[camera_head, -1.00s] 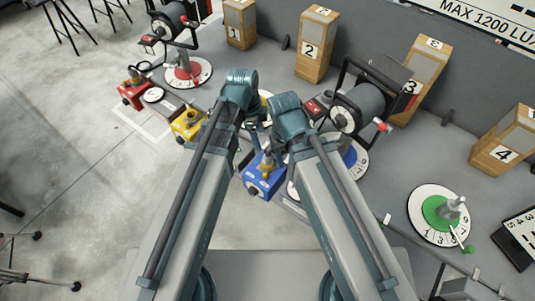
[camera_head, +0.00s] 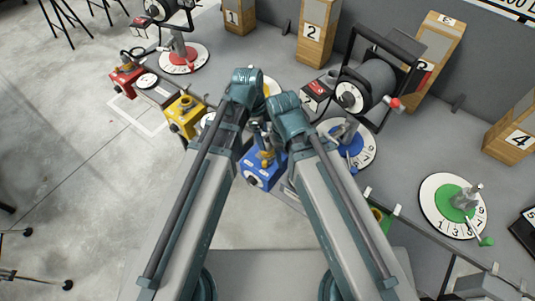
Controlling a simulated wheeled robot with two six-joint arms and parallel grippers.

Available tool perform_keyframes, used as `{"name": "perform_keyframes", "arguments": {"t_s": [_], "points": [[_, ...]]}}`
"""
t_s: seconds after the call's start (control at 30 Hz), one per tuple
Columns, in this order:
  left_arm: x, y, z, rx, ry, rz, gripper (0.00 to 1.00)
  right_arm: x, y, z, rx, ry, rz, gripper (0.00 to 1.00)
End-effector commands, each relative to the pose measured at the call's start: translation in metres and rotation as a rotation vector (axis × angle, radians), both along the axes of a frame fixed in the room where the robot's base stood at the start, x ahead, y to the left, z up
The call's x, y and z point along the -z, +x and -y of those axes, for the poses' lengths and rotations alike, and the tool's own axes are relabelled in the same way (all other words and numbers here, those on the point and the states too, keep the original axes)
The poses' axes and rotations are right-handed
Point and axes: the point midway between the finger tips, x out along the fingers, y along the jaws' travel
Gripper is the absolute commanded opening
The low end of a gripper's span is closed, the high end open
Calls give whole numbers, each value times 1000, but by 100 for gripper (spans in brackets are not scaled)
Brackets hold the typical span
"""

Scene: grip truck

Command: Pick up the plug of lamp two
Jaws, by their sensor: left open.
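My left gripper (camera_head: 257,133) is open, with dark fingers partly hidden between my two arm wrists. It is just above the blue box (camera_head: 262,172), which has a brass-coloured plug-like piece (camera_head: 265,157) on top. I cannot tell whether they touch. My right gripper is hidden behind its own wrist. A yellow box (camera_head: 182,121) and a red box (camera_head: 124,81) with similar tops stand to the left. A black lamp (camera_head: 375,85) stands over the blue dial (camera_head: 347,145). Which plug belongs to lamp two cannot be told.
Wooden blocks numbered 1 (camera_head: 238,16), 2 (camera_head: 317,33) and 4 (camera_head: 511,138) stand along the back of the grey bench. A green dial (camera_head: 449,203) is at right. Another lamp stands on a red dial (camera_head: 184,57) at far left. Open floor lies left.

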Motion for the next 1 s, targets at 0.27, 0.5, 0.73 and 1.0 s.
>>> {"name": "perform_keyframes", "arguments": {"t_s": [0.27,0.5,0.73,1.0], "points": [[6,1,2,0,0,0,76,6,0,0,0,0,0,50],[33,4,11,-1,0,0,76,33,0,0,0,0,0,50],[53,4,15,-1,0,0,76,53,0,0,0,0,0,50],[51,4,15,-1,0,0,72,51,0,0,0,0,0,50]]}}
